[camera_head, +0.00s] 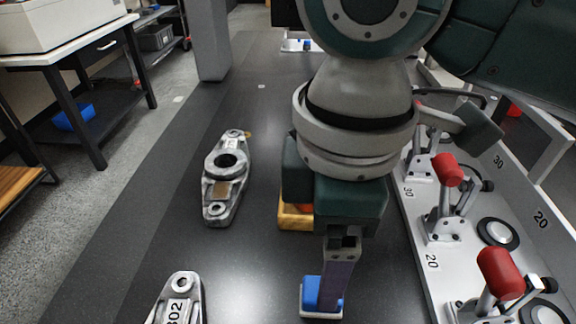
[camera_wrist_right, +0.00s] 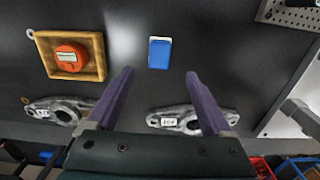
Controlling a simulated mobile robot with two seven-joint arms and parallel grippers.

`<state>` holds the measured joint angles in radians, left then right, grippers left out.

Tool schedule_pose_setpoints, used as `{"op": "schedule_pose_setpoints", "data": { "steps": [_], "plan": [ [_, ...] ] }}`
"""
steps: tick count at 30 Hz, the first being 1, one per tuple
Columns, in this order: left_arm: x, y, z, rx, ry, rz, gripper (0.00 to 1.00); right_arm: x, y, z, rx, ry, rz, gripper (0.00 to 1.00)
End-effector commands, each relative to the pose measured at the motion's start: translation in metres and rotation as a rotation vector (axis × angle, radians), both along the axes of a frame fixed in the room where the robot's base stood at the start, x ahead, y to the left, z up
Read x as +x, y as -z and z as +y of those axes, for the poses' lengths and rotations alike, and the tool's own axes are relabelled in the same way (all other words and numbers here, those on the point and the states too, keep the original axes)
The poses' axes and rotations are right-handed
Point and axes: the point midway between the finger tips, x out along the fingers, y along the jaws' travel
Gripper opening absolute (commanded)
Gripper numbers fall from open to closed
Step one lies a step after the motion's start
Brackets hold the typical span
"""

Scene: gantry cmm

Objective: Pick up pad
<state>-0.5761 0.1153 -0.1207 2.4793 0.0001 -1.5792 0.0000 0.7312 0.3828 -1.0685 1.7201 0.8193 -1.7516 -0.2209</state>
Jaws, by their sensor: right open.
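The pad is a small blue rectangle with a white edge. In the right wrist view the pad (camera_wrist_right: 160,53) lies flat on the dark surface, just beyond and between my fingertips. In the head view the pad (camera_head: 310,292) is at the bottom centre, partly hidden by a purple finger. My right gripper (camera_wrist_right: 158,75) is open and empty, its two purple fingers spread wider than the pad. In the head view my right gripper (camera_head: 334,290) points down over the pad; I cannot tell its height above the surface. My left gripper is in neither view.
A wooden tray (camera_wrist_right: 38,47) holds an orange round gauge (camera_wrist_right: 68,57) beside the pad. Metal castings (camera_head: 226,180) lie to the left. A grey fixture rail (camera_head: 455,262) with red-handled clamps (camera_head: 499,270) runs along the right. Dark surface left of the castings is clear.

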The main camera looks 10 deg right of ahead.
Motion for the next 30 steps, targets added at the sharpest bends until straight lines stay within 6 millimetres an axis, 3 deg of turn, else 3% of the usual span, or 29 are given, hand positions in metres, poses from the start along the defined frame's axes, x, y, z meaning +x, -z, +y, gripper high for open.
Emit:
{"op": "schedule_pose_setpoints", "data": {
  "steps": [3,11,18,28,30],
  "plan": [
    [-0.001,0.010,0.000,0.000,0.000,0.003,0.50,-0.001,0.022,-0.001,-0.002,-0.001,0.004,0.85],
    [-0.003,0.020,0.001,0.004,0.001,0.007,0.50,0.001,0.048,-0.001,-0.001,0.000,0.001,0.85],
    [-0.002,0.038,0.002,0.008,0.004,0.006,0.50,0.007,0.086,-0.002,0.000,0.000,0.002,0.85],
    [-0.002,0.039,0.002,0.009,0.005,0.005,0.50,0.007,0.093,-0.002,0.000,0.000,-0.001,0.85],
    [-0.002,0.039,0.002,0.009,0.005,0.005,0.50,0.007,0.093,-0.002,0.000,0.000,-0.001,0.79]
  ]
}}
